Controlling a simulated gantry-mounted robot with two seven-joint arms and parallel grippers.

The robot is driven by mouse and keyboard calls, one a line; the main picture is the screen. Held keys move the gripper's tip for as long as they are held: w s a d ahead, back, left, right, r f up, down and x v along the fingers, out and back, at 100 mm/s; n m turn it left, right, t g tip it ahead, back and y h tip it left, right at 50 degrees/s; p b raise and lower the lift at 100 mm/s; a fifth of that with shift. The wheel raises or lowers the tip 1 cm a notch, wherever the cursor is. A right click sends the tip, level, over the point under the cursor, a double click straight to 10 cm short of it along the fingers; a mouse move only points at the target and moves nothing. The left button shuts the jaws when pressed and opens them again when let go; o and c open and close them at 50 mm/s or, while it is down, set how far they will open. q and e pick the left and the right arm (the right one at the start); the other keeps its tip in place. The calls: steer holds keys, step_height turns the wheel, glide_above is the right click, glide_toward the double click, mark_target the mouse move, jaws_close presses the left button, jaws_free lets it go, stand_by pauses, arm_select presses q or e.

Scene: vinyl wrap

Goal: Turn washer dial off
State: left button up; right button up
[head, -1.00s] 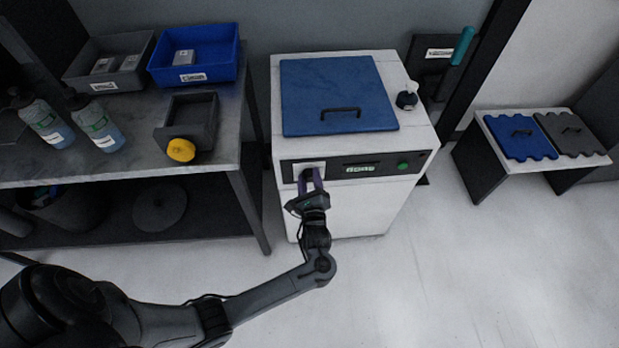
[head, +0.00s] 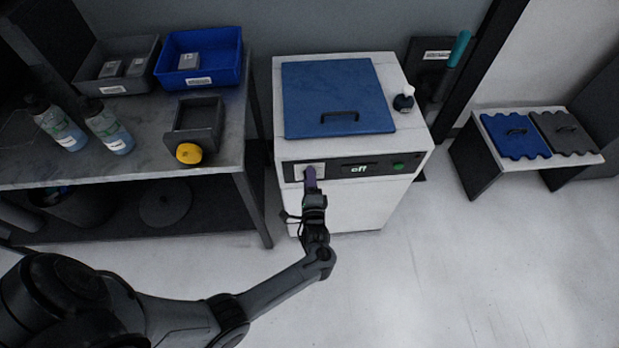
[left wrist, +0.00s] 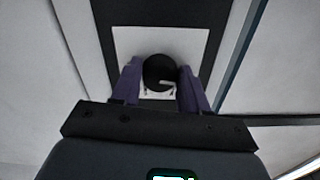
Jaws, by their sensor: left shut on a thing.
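The washer (head: 340,205) is a white box with a blue lid (head: 338,95) and a dark front control panel. The panel's display (head: 359,169) reads "off". The dial is a round black knob (left wrist: 160,72) on a white square plate (head: 299,171) at the panel's left, with a light pointer mark visible in the left wrist view. My left gripper (head: 311,175) is at the dial, its purple fingers on either side of the knob and shut on it. In the head view the gripper covers most of the dial. My right gripper is not in view.
A green button (head: 398,166) sits at the panel's right. A workbench (head: 215,150) with bins and bottles stands at left. A low bench (head: 527,143) stands at right. The floor in front is clear.

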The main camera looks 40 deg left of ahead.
arm_select(q)
steer(key=shift+n, duration=0.9)
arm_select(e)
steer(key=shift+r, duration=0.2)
arm_select(q)
steer(key=shift+f, duration=0.1)
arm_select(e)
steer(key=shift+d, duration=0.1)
arm_select(q)
steer(key=o, duration=1)
steer(key=shift+s, duration=0.1)
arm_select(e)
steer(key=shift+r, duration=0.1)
